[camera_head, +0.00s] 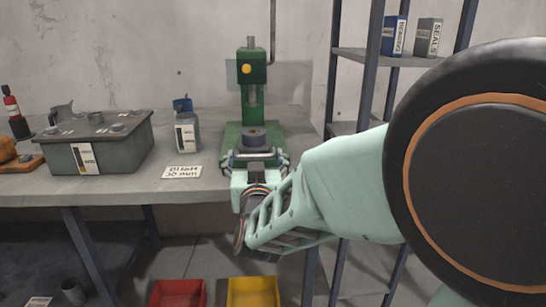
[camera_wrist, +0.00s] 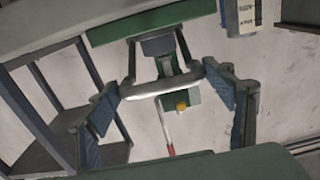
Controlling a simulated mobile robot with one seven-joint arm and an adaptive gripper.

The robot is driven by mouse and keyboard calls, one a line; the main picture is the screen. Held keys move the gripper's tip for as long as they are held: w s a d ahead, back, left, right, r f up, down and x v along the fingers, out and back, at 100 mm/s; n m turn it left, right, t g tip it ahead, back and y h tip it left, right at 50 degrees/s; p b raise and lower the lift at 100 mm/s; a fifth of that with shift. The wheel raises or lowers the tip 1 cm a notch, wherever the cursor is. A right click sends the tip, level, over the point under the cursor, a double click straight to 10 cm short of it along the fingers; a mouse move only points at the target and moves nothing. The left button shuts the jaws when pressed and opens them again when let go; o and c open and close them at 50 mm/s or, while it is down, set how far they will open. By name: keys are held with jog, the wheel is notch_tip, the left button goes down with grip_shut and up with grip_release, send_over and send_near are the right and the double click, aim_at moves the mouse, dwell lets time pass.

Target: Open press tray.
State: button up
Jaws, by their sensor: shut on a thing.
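A green press (camera_head: 252,70) with a yellow button stands on the bench in the head view. At its base is the press tray (camera_head: 252,153), with a dark round piece on top. My gripper (camera_head: 256,163) is at the front of the tray, one finger on each side, shut on it. In the wrist view, a grey bar-like handle (camera_wrist: 165,86) of the tray lies between the two blue-padded fingers of my gripper (camera_wrist: 170,92). The press, with its yellow button (camera_wrist: 181,105), appears behind. Exact finger contact is hard to see.
A grey box with a lid (camera_head: 98,145) and a grey bottle (camera_head: 187,132) stand left on the bench (camera_head: 130,190), near a paper label (camera_head: 182,172). Red (camera_head: 178,293) and yellow (camera_head: 253,291) bins sit below. A shelf (camera_head: 385,58) stands right.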

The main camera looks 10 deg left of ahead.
jog(key=shift+w+d, duration=0.1)
jog(key=shift+d, duration=0.05)
jog(key=o, duration=1.4)
jog(key=v, duration=0.7)
jog(key=shift+s+r, duration=0.1)
jog(key=shift+s, duration=0.2)
